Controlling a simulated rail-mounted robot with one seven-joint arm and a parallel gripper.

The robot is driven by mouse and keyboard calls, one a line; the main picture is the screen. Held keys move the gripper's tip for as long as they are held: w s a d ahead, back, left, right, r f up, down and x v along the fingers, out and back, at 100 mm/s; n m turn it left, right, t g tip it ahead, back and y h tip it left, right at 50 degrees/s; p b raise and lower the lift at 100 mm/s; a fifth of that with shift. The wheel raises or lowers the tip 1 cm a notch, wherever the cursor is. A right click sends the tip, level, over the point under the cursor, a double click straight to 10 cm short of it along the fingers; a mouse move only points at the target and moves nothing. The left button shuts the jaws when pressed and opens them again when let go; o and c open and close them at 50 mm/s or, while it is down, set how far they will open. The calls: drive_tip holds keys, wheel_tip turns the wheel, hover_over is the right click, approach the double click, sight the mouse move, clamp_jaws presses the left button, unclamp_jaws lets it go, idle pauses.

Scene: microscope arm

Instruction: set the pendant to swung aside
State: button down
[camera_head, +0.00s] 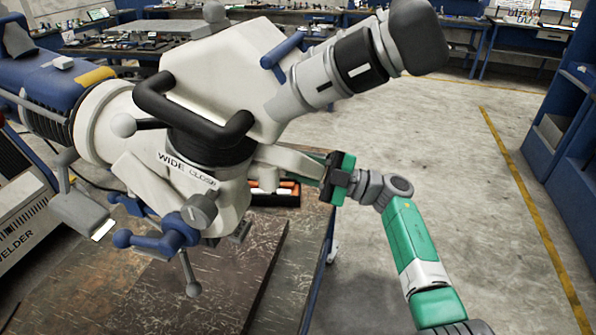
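A large beige microscope head (225,75) hangs over the table at the left and centre. It has a black loop handle (190,118), a grey eyepiece tube (335,75) and a lower housing marked "WIDE" and "CLOSE" (205,185). A tapered beige arm (290,158) reaches right from this housing. No part is labelled as the pendant, so I cannot tell which one it is. My gripper (328,178), green and black, is at the right end of that beige arm. Its fingertips are partly hidden, and whether it touches or grips the arm is unclear.
A worn brown table (215,285) is below the head. An orange-and-black tray (275,192) sits behind the lower housing. Blue knobs (165,238) stick out below the housing. A welder (25,225) stands at left, blue shelving (570,140) at right. The floor between is clear.

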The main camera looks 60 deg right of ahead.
drive_tip(key=c, duration=1.1)
unclamp_jaws()
drive_tip(key=v, duration=0.7)
drive_tip(key=shift+s+d+f, duration=0.1)
drive_tip(key=shift+s+d, duration=0.1)
drive_tip(key=shift+s, duration=0.15)
